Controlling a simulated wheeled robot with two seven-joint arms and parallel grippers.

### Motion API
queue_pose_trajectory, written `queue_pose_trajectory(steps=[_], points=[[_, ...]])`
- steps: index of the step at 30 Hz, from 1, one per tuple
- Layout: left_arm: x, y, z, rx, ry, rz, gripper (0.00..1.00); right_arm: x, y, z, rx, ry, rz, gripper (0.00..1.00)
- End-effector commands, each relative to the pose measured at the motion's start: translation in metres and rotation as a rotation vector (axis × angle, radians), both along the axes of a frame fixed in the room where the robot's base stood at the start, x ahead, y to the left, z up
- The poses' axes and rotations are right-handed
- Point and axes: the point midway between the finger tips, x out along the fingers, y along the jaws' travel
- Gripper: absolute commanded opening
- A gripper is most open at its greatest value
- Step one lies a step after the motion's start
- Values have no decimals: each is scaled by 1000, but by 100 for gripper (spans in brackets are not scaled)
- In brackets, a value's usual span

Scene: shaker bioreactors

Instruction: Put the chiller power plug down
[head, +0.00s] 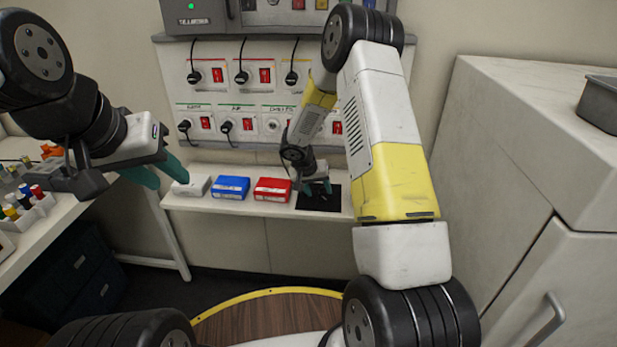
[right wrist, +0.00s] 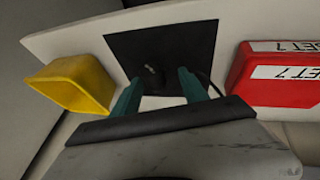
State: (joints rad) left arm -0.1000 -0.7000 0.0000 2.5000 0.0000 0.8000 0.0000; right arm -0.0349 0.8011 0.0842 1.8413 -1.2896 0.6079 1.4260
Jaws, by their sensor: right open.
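A black square mat (head: 306,201) lies on the narrow shelf below the socket panel. It fills the middle of the right wrist view (right wrist: 195,38). My right gripper (head: 318,185) is low over this mat, with its two teal fingers (right wrist: 160,88) apart. The chiller power plug (right wrist: 152,70) is hard to make out, dark on the dark mat. Small bright marks, apparently its prongs, show just beyond the fingertips, and a dark cable (right wrist: 214,84) runs beside the right-hand finger. My left gripper (head: 164,174) hangs in the air at the left, its teal fingers apart and empty.
A red box (head: 272,190), a blue box (head: 231,187) and a white box (head: 191,186) stand left of the mat. A yellow box (right wrist: 78,84) stands on its other side. Sockets with plugs and red switches (head: 216,75) are above. A white cabinet (head: 520,130) stands right.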

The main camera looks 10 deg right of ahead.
Motion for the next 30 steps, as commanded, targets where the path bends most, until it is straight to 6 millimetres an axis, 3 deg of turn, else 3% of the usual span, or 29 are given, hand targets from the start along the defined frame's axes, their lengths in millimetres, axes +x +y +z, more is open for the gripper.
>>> queue_pose_trajectory(steps=[5, 16, 22, 26, 30], points=[[0, 0, 0, 0, 0, 0, 36, -1, 3, 19, 1, -3, 1, 52], [0, 0, 0, 0, 0, 0, 36, -26, 29, 90, 0, -5, 0, 52], [0, 0, 0, 0, 0, 0, 36, -34, 39, 113, 0, -2, 1, 52], [0, 0, 0, 0, 0, 0, 36, -39, 38, 125, 3, -1, 0, 52], [0, 0, 0, 0, 0, 0, 36, -62, 27, 164, 20, 1, 11, 52]])
